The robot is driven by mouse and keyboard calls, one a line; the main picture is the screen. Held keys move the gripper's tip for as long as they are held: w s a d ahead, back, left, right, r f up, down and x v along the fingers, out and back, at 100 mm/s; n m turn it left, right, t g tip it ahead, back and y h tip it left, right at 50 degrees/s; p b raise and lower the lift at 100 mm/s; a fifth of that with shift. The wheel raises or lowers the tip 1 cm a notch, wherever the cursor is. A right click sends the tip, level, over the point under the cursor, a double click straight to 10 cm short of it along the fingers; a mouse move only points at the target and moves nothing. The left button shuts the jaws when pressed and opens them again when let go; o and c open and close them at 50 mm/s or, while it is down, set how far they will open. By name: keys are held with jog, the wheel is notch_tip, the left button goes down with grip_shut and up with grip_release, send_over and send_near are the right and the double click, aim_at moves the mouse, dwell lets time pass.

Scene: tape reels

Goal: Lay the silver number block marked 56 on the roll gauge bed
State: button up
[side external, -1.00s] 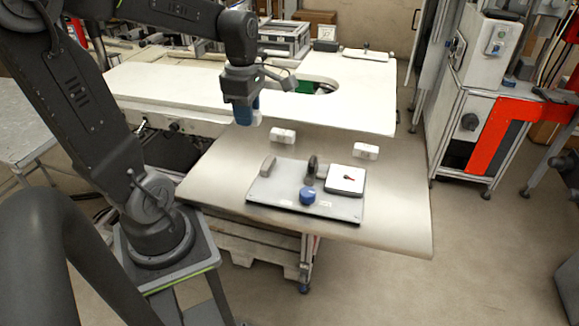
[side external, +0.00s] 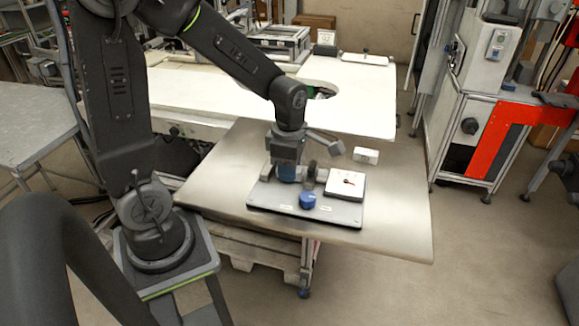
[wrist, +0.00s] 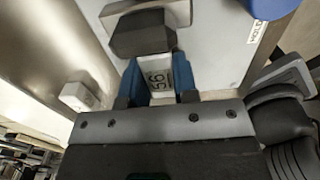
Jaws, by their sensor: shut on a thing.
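My gripper (side external: 287,173) points down over the roll gauge bed (side external: 335,212), a grey plate on the table. Its blue fingers (wrist: 157,68) are shut on the silver block marked 56 (wrist: 158,84), whose number shows in the wrist view. The block is low over the bed, beside a dark grey stop (wrist: 143,34); I cannot tell whether it touches the plate. In the side view the fingers hide the block. The bed also carries a blue knob (side external: 308,201), a dark upright wheel (side external: 312,169) and a white square dial (side external: 345,184).
A white block (side external: 366,155) lies on the table behind the bed. A pale block (wrist: 78,97) lies off the plate in the wrist view. The right side of the table (side external: 400,215) is clear. A white worktop (side external: 350,95) stands behind.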

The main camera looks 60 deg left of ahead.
jog(key=shift+f, duration=0.2)
jog(key=o, duration=1)
jog(key=shift+c, duration=0.2)
notch_tip(320, 180, up, 12)
jog(key=s+d+r+m+t, duration=0.1)
jog(key=s+d+m+t, duration=0.1)
jog(key=m, duration=1.1)
jog(key=s+d+r+m+t, duration=0.1)
jog(key=s+d+m+t, duration=0.2)
jog(key=s+m, duration=0.4)
jog(key=d+m, duration=0.1)
jog(key=m, duration=0.6)
jog(key=shift+s+t, duration=0.2)
jog(key=shift+t, duration=0.1)
jog(key=shift+d, duration=0.1)
